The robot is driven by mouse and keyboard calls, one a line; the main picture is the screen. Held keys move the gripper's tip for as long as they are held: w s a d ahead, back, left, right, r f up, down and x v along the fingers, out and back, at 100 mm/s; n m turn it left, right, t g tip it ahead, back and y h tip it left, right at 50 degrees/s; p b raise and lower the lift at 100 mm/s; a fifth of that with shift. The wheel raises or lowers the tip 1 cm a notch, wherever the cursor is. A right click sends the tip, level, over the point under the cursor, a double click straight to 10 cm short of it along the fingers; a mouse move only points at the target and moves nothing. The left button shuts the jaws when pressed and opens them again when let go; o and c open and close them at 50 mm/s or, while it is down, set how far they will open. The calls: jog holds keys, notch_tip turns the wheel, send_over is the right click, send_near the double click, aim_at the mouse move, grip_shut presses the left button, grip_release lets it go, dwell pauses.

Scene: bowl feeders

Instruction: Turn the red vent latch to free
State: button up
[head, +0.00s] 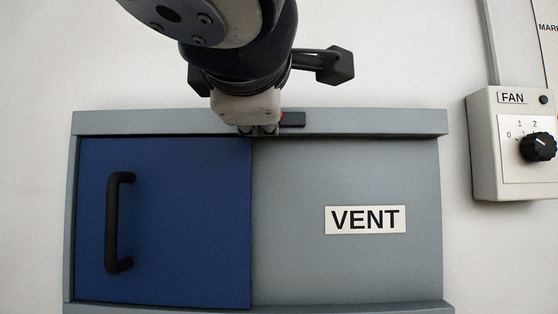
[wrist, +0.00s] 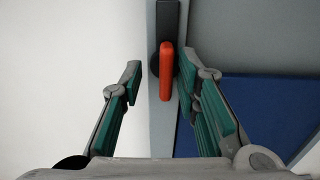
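The red vent latch (wrist: 166,72) is a slim red lever in the wrist view, on a dark round base on the grey frame. It lies lengthwise along the frame's top rail, in line with a black plate (wrist: 167,15). In the head view my gripper (head: 258,129) covers nearly all of the latch, and only a speck of red shows beside the black plate (head: 293,119). In the wrist view my gripper (wrist: 160,75) is open, with one finger on each side of the latch. A gap shows on the left; the right finger is closer.
The grey vent box (head: 442,220) has a blue sliding panel (head: 185,220) with a black handle (head: 113,222) on its left half and a VENT label (head: 365,219) on the right. A fan control box (head: 484,150) with a black knob (head: 538,147) is on the wall at right.

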jog(key=shift+s+a+f, duration=0.2)
jog(key=shift+a+f, duration=0.05)
jog(key=shift+f, duration=0.1)
jog(key=s, duration=1.1)
jog(key=shift+s+r, duration=0.2)
jog(key=shift+s, duration=0.2)
jog(key=shift+w, duration=0.1)
